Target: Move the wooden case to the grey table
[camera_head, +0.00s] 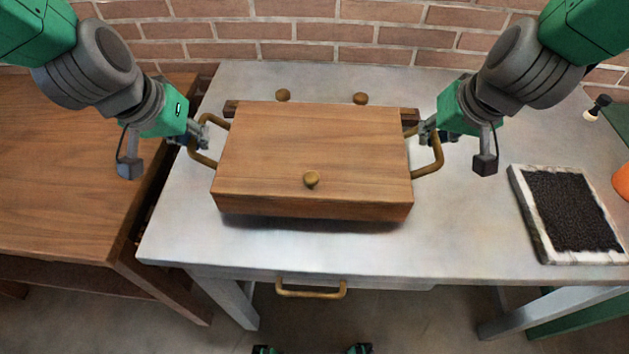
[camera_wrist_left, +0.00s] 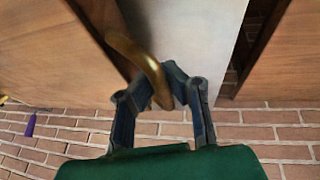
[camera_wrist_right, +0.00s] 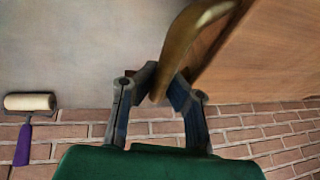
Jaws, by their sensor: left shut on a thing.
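The wooden case (camera_head: 310,150), a flat brown box with a brass knob (camera_head: 311,179) on its lid, is over the grey table (camera_head: 470,235). A dark shadow lies under its front edge; I cannot tell for sure whether it touches the top. My left gripper (camera_head: 200,137) is shut on the case's left brass handle, which also shows in the left wrist view (camera_wrist_left: 138,55). My right gripper (camera_head: 428,133) has its fingers closed around the right brass handle (camera_wrist_right: 185,42). The case's underside is hidden.
A brown wooden table (camera_head: 60,170) stands at the left. A black pad in a white frame (camera_head: 570,210) lies on the grey table's right. A brick wall (camera_head: 330,30) runs behind. A brass drawer handle (camera_head: 311,293) juts from the front. The table is clear between case and pad.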

